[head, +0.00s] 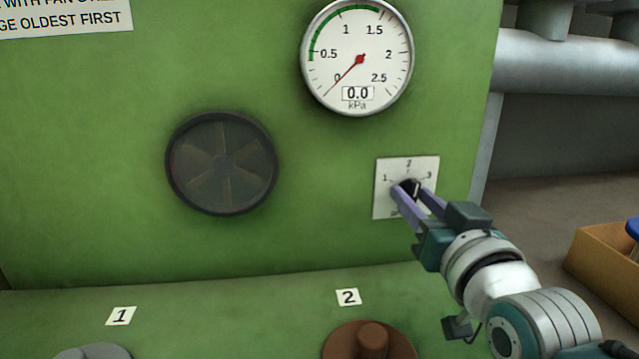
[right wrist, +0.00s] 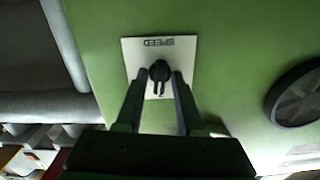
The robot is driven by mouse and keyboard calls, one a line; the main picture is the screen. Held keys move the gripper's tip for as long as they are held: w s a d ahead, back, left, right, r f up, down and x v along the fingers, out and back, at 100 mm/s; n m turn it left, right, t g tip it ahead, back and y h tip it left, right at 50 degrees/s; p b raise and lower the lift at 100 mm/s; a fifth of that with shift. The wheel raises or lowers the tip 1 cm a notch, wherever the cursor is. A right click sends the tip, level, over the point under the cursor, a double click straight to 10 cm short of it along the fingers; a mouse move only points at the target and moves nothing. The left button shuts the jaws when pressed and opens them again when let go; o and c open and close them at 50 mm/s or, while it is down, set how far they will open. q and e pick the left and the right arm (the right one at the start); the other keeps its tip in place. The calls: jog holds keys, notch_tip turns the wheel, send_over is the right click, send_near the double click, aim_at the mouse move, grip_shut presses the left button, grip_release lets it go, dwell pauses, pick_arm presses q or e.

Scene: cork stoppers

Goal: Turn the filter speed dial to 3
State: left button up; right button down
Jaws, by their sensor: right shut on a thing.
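The filter speed dial is a small black knob (head: 409,187) on a white plate (head: 385,208) on the green panel. The marks 1, 2 and 3 show around its top; its lower part is partly hidden by my fingers. My right gripper (head: 411,190) comes from the lower right, with its purple fingers shut on the knob. In the right wrist view the knob (right wrist: 160,71) sits between the two fingertips, and the plate (right wrist: 133,55) reads SPEED upside down. A pale pointer line shows on the knob, but I cannot tell exactly where it points. My left gripper is not in view.
A round gauge (head: 357,85) above the dial reads 0.0 kPa. A dark round vent (head: 221,163) is to the left. Below, a green ledge carries labels 1 (head: 121,316) and 2 (head: 348,297) and a brown knobbed lid (head: 370,343). A cardboard box (head: 598,262) stands at right.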

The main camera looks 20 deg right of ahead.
jog(key=m+p, duration=0.1)
jog(key=m, duration=0.4)
jog(key=shift+m+p, duration=0.3)
jog(key=m, duration=0.3)
jog(key=shift+m, duration=0.9)
jog(key=c, duration=0.8)
grip_release()
jog(key=shift+c, duration=0.2)
